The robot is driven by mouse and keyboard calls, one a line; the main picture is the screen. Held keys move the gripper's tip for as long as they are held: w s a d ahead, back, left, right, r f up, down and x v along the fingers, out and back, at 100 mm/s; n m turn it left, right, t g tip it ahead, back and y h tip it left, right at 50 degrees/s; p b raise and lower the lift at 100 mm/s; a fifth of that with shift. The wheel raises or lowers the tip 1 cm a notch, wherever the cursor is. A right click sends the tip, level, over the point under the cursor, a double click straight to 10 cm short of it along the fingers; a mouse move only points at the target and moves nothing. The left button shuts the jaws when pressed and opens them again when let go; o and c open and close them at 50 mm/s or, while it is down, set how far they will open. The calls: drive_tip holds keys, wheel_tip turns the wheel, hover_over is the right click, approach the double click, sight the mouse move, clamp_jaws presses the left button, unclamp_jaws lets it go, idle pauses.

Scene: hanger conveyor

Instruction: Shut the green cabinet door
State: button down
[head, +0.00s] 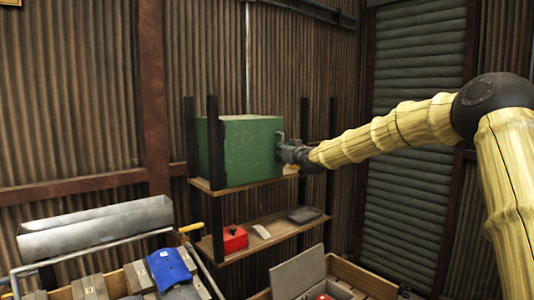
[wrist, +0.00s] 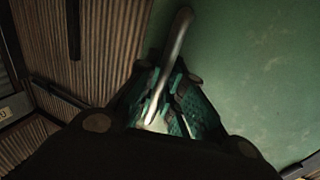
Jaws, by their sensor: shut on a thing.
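The green cabinet (head: 240,150) stands on the upper board of a shelf rack in the head view. Its broad green door (wrist: 245,75) fills the right of the wrist view. I see no clear gap at the door's edges, but I cannot tell whether it is fully closed. A grey metal handle (wrist: 175,45) is at the right edge of the green face. My gripper (head: 286,150) is at this handle, to the right of the cabinet. In the wrist view my gripper (wrist: 170,98) is shut on the handle, its teal finger pads on both sides.
The dark-posted rack has a lower shelf (head: 270,234) with a red box (head: 235,239) and a dark tray (head: 304,214). Open wooden boxes (head: 345,272) and a grey metal trough (head: 98,228) stand in front. Corrugated walls close off the back.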

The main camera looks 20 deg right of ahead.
drive_tip(key=shift+w+r, duration=0.1)
drive_tip(key=shift+w, duration=0.1)
idle(0.3)
drive_tip(key=c, duration=1.5)
unclamp_jaws()
drive_tip(key=shift+w, duration=0.1)
drive_tip(key=shift+s+d, duration=0.2)
drive_tip(key=shift+s, duration=2.8)
drive_tip(key=shift+s+d, duration=0.15)
drive_tip(key=shift+s, duration=2.85)
